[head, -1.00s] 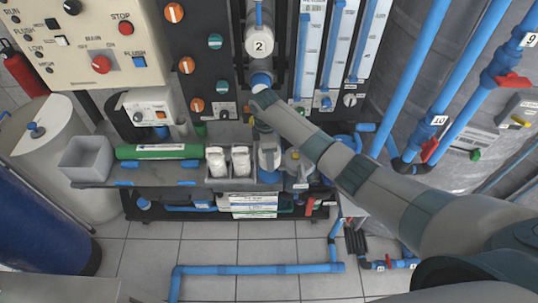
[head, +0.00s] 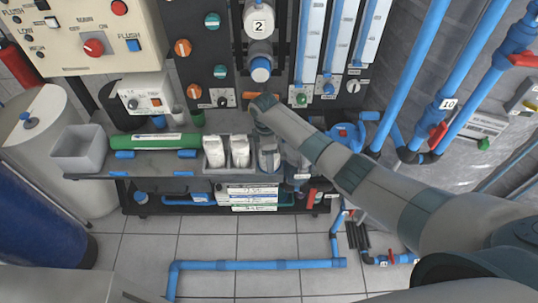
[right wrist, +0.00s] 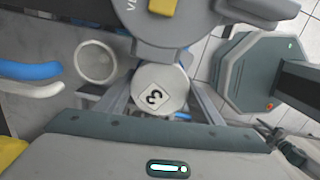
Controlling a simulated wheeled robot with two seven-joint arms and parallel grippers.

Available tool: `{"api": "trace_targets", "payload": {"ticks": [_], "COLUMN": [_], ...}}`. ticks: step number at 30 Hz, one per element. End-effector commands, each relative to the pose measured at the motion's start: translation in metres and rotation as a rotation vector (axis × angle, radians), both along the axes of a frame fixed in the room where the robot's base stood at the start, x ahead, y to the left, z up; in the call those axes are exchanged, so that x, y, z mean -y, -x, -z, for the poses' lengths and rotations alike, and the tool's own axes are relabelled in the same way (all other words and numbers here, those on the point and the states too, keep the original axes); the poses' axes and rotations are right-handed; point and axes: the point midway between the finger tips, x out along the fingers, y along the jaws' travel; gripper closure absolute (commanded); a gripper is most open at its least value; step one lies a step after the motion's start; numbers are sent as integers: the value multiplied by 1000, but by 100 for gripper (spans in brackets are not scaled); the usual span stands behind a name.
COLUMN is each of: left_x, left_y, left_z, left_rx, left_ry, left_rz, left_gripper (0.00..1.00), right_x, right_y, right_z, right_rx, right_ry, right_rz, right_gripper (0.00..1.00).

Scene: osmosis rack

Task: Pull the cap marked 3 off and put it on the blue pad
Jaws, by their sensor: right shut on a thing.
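The cap marked 3 (right wrist: 157,92) is a round white cap with a black 3 on its face. In the right wrist view it sits between the fingers of my right gripper (right wrist: 160,105), which is shut on it. In the head view my right arm comes in from the right, and its wrist largely hides the gripper and the cap. A housing with a blue end (head: 260,69) lies above the wrist, below the cap marked 2 (head: 258,26). I cannot make out the blue pad for certain. My left gripper is not in view.
A shelf holds a grey bin (head: 80,148), a green cylinder (head: 155,140) and white packets (head: 240,150). Blue pipes (head: 415,75) rise at the right. A round open rim (right wrist: 97,61) is beside the cap in the wrist view.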

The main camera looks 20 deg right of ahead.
Motion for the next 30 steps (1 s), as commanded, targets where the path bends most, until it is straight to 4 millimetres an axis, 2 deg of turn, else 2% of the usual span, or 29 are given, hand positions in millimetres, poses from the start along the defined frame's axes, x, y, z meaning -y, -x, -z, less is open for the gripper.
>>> {"api": "trace_targets", "payload": {"ticks": [11, 12, 14, 15, 20, 22, 30], "left_x": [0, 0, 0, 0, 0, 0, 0], "left_y": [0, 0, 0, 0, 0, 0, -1], "left_z": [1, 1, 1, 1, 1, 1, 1], "left_rx": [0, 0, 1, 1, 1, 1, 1], "left_ry": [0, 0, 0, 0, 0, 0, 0], "left_rz": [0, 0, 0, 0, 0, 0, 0], "left_gripper": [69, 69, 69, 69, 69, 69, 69], "right_x": [0, 0, 0, 0, 0, 0, 0], "right_y": [0, 0, 0, 0, 0, 0, 0], "right_z": [2, 2, 2, 2, 2, 2, 2], "right_rx": [1, 1, 1, 1, 1, 0, 0], "right_ry": [0, 0, 0, 0, 0, 0, 0], "right_rz": [0, 0, 0, 0, 0, 0, 0], "right_gripper": [77, 35, 21, 18, 18, 27, 27]}}
